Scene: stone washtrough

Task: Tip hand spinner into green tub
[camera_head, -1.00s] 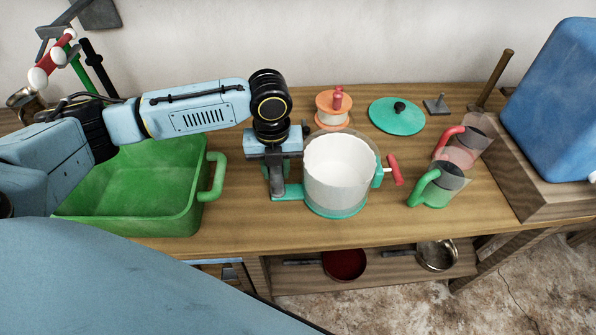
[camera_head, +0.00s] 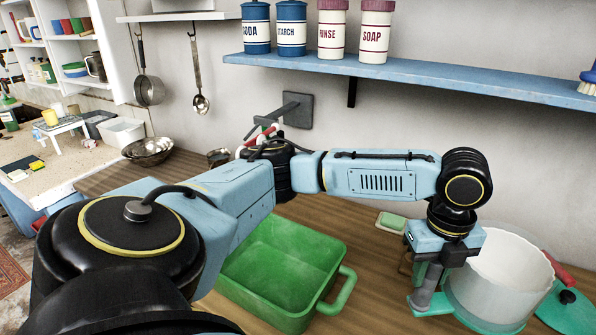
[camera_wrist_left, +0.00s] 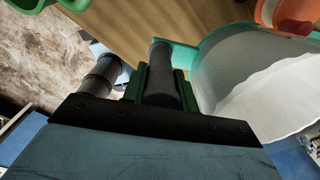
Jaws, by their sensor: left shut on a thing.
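The hand spinner (camera_head: 500,275), a clear round drum with white contents, a teal base and a red crank handle, stands upright at the right of the head view. It also shows at the right of the left wrist view (camera_wrist_left: 260,95). My left gripper (camera_head: 432,295) is at its left side, shut on its teal side handle; the fingers also show in the left wrist view (camera_wrist_left: 132,80). I cannot tell whether the base touches the counter. The green tub (camera_head: 285,262) is left of the spinner and looks empty. My right gripper is out of view.
A teal lid (camera_head: 570,312) lies right of the spinner. A small green-and-white dish (camera_head: 391,222) is behind, near the wall. A blue shelf (camera_head: 420,75) with several canisters hangs above. A wall bracket (camera_head: 293,108) stands out behind the tub.

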